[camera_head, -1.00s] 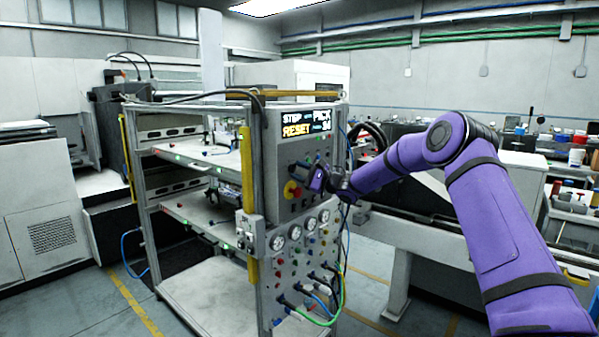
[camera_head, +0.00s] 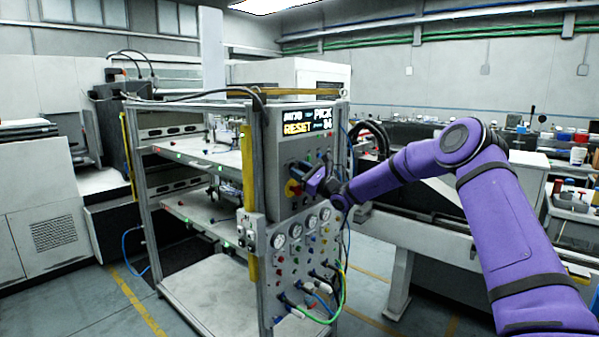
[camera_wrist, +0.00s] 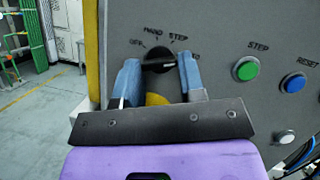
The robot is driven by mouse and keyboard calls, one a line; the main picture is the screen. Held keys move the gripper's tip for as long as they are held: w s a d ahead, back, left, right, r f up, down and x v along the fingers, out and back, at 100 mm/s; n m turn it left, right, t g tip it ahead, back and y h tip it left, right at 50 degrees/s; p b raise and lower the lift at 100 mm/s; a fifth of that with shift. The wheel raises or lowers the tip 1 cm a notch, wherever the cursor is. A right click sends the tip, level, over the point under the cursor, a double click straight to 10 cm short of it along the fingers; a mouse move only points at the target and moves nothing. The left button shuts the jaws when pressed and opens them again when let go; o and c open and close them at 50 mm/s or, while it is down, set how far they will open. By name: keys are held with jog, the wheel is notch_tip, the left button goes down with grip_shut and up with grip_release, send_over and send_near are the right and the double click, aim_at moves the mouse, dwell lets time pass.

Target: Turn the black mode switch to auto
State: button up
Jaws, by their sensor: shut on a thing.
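The black mode switch (camera_wrist: 154,55) is on the grey control panel (camera_wrist: 220,25) in the wrist view. The labels HAND and STEP show above it, with OFF to the left; a label at right is partly hidden by my finger. Its handle lies nearly level, tilted slightly up to the right. My gripper (camera_wrist: 160,70) has a blue finger on each side of the switch and is shut on it. In the head view my gripper (camera_head: 300,174) is at the panel and hides the switch. The display (camera_head: 308,121) above reads AUTO, PICK and RESET.
A green STEP button (camera_wrist: 246,69) and a blue RESET button (camera_wrist: 293,83) are to the right of the switch. A yellow part shows just below it, mostly hidden by my gripper. Gauges (camera_head: 295,230) and hoses are lower on the cabinet.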

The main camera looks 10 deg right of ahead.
jog(key=shift+f, duration=0.1)
jog(key=o, duration=0.9)
jog(key=v, duration=1)
jog(key=shift+s+d+f, duration=0.15)
jog(key=shift+s+d, duration=0.1)
jog(key=shift+d, duration=0.05)
jog(key=shift+a, duration=0.1)
